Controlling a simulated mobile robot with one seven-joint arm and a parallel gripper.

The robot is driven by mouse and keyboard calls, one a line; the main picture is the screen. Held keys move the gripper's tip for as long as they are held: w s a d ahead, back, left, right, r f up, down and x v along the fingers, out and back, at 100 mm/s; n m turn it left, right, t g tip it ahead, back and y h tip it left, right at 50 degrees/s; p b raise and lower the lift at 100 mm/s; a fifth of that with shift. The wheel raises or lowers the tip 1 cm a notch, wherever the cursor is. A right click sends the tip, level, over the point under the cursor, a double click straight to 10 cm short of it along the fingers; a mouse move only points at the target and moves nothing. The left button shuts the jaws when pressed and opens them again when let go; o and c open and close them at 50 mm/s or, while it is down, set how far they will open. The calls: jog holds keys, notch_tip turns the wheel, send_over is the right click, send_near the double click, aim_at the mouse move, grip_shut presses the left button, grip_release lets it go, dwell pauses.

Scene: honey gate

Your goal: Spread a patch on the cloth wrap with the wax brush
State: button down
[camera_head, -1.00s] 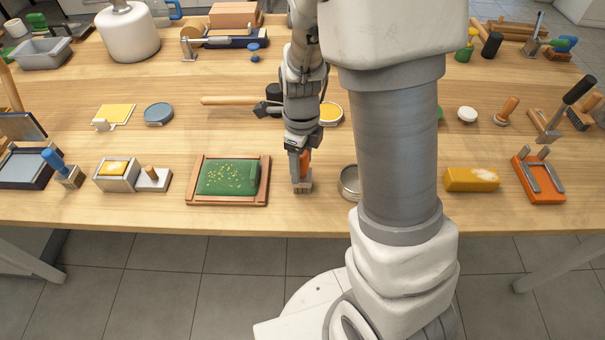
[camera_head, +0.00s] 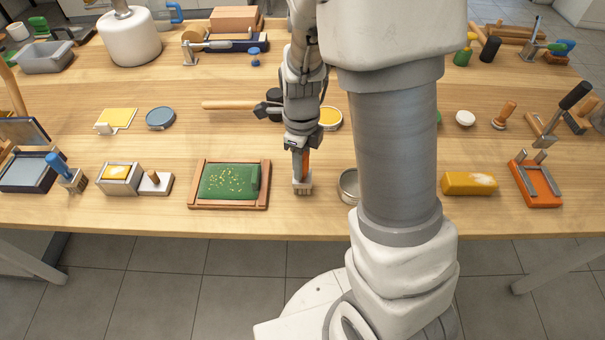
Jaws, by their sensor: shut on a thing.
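The cloth wrap (camera_head: 224,182) is a green cloth with yellow specks, lying flat in a wooden frame (camera_head: 200,206) near the table's front edge, left of my arm. A darker green block or fold shows at its right end. The wax brush (camera_head: 303,185) has an orange handle and pale bristles at its lower end. It is upright, just right of the frame and apart from it. My gripper (camera_head: 300,155) is shut on its handle from above. I cannot tell whether the bristles touch the table.
A round metal tin (camera_head: 349,186) stands close right of the brush, partly behind my arm. A box with a yellow block (camera_head: 117,172) is left of the frame. A mallet (camera_head: 235,105) and a yellow-topped round tin (camera_head: 330,117) lie behind. A yellow block (camera_head: 469,183) is at right.

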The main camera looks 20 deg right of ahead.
jog(key=shift+r+p, duration=2.55)
jog(key=shift+r, duration=0.3)
jog(key=shift+f, duration=0.1)
jog(key=n, duration=0.2)
jog(key=w+n, duration=0.1)
jog(key=n, duration=0.3)
jog(key=shift+w+f, duration=0.2)
jog(key=shift+f, duration=0.05)
jog(key=w+n, duration=0.1)
jog(key=n, duration=0.5)
jog(key=w+f+n, duration=0.1)
jog(key=n, duration=0.6)
jog(key=w+n, duration=0.1)
jog(key=n, duration=0.6)
jog(key=shift+w+f, duration=0.35)
jog(key=shift+d, duration=0.1)
